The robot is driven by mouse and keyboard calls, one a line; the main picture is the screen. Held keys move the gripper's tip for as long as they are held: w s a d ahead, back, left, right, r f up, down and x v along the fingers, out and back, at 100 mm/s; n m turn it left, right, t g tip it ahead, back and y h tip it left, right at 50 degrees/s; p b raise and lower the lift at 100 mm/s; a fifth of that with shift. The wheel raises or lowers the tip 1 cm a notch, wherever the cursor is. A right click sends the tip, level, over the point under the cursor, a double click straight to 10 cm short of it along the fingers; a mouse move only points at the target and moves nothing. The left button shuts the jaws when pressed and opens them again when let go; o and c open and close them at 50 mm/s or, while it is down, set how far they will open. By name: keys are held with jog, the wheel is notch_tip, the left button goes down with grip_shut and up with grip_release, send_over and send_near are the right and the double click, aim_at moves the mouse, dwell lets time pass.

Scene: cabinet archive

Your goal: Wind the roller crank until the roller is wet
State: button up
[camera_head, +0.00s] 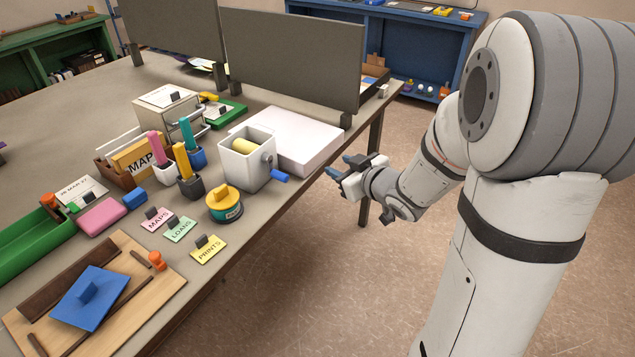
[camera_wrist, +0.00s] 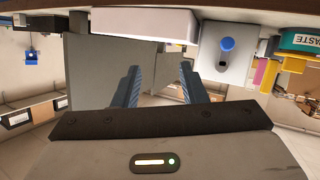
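The roller box (camera_head: 246,159) is a white open-topped container near the table's front edge, with a pale yellow roller (camera_head: 243,146) inside. Whether the roller is wet cannot be told. A crank with a blue knob (camera_head: 280,176) sticks out from the box's right side. In the wrist view the knob (camera_wrist: 227,44) faces me on the box's grey-white side (camera_wrist: 226,66). My gripper (camera_head: 340,168) is beyond the table edge, to the right of the knob and apart from it. In the wrist view its two blue fingers (camera_wrist: 160,84) are spread with nothing between them.
A white paper stack (camera_head: 295,138) lies behind the roller box. A grey partition (camera_head: 290,55) stands behind that. A yellow-topped round tin (camera_head: 224,204) and label cards (camera_head: 180,229) lie left and in front. Open floor lies to the right of the table edge.

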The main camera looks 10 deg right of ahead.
aim_at(287, 179)
jog(key=s+a+f+n+g+y+b, duration=0.25)
jog(key=a+f+y, duration=0.25)
jog(key=y, duration=0.3)
jog(key=shift+t, duration=0.35)
jog(key=x, duration=0.8)
jog(key=shift+s+a, duration=0.15)
jog(key=shift+a+f, duration=0.15)
jog(key=shift+a, duration=0.05)
jog(key=shift+w, duration=0.25)
jog(key=shift+w+a, duration=0.2)
jog(key=shift+a, duration=0.05)
jog(key=c, duration=0.8)
